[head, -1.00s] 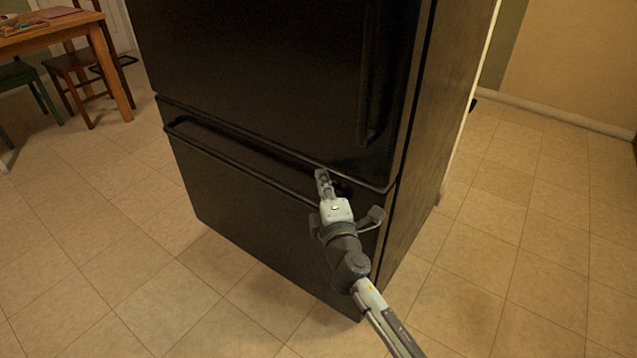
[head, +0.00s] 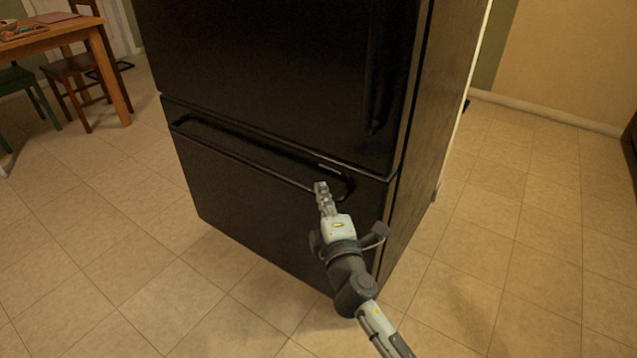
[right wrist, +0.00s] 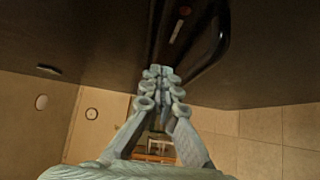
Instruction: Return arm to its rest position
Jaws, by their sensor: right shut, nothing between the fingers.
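My right gripper (head: 321,188) is shut and empty in front of the black fridge (head: 270,70), just below the right end of the lower drawer's handle (head: 250,158). In the right wrist view its fingers (right wrist: 160,75) meet at the tips, with nothing between them. The dark fridge front (right wrist: 70,30) and a curved piece of handle (right wrist: 208,50) show beyond the tips. I cannot tell the exact gap between the fingertips and the handle. The fridge drawer looks closed. My left gripper is not in view.
A wooden table (head: 45,35) and a chair (head: 80,75) stand at the far left. A green chair (head: 30,90) is beside them. Tiled floor (head: 110,230) is clear to the left of the fridge, and more clear floor (head: 520,230) lies to its right.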

